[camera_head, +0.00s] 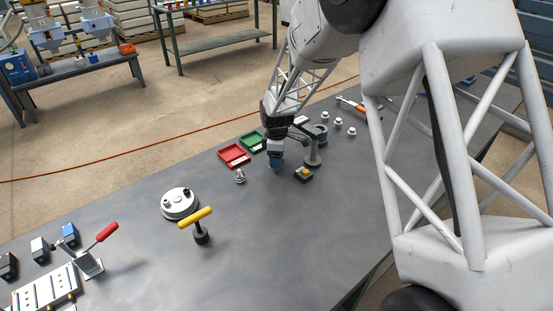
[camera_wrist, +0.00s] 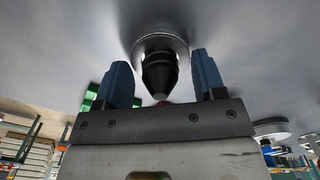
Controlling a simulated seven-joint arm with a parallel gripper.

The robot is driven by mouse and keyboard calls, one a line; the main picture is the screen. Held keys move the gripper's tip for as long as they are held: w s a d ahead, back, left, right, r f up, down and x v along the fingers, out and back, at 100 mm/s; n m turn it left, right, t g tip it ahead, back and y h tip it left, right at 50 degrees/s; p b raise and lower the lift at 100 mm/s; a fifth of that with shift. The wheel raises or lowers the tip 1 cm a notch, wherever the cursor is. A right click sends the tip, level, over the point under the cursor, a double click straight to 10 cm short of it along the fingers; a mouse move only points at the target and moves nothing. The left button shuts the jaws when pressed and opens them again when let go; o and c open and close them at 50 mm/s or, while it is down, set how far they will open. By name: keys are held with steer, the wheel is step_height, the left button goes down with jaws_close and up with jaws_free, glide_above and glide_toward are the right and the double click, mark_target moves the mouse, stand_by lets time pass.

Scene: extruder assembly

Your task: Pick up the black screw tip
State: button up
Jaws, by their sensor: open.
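My gripper (camera_head: 276,162) is low over the grey table in the head view, pointing down. In the wrist view its two blue fingers (camera_wrist: 159,62) are apart, one on each side of the black screw tip (camera_wrist: 160,76). The tip is a dark cone on a round silver base or flange. Gaps show between the tip and both fingers, so neither finger appears to touch it. In the head view I cannot make out the tip; my gripper seems to cover it.
A red tray (camera_head: 234,155) and a green tray (camera_head: 250,142) lie left of my gripper. A small silver part (camera_head: 240,176) stands at front left.

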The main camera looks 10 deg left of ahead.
stand_by(0.3)
jaws_close()
steer(key=shift+r, duration=0.1)
steer(key=shift+r, duration=0.75)
step_height(320, 180, up, 2)
steer(key=shift+r, duration=0.1)
steer(key=s+d, duration=0.1)
steer(key=s, duration=0.4)
steer(key=s+d, duration=0.2)
steer(key=s, duration=0.3)
steer(key=s+d+r, duration=0.1)
steer(key=s+d, duration=0.1)
steer(key=s, duration=0.3)
steer(key=shift+d, duration=0.15)
